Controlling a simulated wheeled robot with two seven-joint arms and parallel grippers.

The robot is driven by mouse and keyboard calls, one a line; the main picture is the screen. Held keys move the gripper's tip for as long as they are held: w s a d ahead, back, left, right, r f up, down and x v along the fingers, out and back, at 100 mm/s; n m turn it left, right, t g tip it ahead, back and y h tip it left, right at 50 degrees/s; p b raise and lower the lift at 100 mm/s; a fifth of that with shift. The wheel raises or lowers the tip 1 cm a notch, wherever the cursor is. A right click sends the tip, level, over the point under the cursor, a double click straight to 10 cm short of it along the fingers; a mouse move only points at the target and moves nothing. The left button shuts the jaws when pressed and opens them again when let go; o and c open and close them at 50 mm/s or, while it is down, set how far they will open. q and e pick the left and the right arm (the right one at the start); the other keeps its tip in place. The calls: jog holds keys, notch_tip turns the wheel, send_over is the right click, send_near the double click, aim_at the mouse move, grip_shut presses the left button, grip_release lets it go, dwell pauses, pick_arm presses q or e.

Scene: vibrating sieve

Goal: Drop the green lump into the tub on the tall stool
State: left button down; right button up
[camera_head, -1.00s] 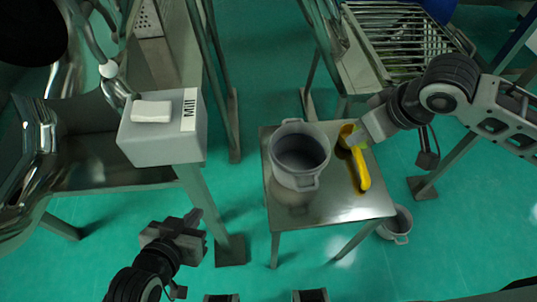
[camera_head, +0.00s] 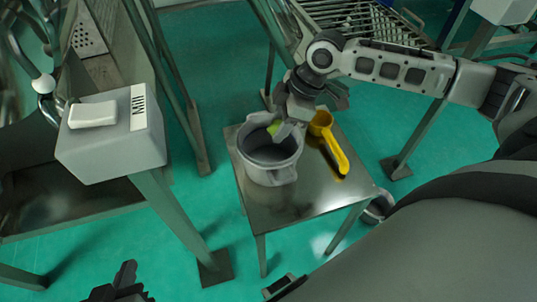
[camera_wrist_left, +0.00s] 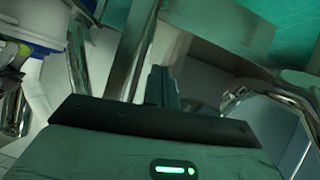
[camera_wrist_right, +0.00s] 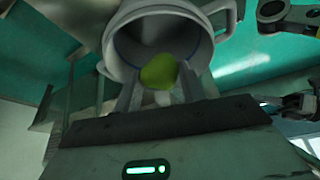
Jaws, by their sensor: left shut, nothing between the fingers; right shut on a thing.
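The tub (camera_head: 266,165) is a grey pot with handles, upright on the tall metal stool (camera_head: 300,205). My right gripper (camera_head: 281,128) is at the tub's far rim and is shut on the green lump (camera_head: 273,127). In the right wrist view the green lump (camera_wrist_right: 159,71) sits between the fingertips, in front of the open mouth of the tub (camera_wrist_right: 150,28). I cannot tell how far below the rim it is. My left gripper (camera_head: 122,283) is shut and empty at the bottom left, well away from the stool.
A yellow scoop (camera_head: 330,142) lies on the stool, right of the tub. Another grey pot (camera_head: 378,207) is on the floor, partly hidden by my arm.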

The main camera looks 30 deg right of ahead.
jog(key=shift+f+b, duration=0.65)
jog(key=shift+f, duration=0.2)
pick_arm(q)
jog(key=shift+f, duration=0.25)
pick_arm(e)
jog(key=o, duration=1.1)
jog(key=shift+c, duration=0.2)
pick_arm(q)
jog(key=r+p, duration=0.1)
jog(key=p, duration=0.1)
jog(key=shift+p, duration=0.3)
pick_arm(e)
jog(key=v, duration=1.6)
jog(key=shift+s+f, duration=0.1)
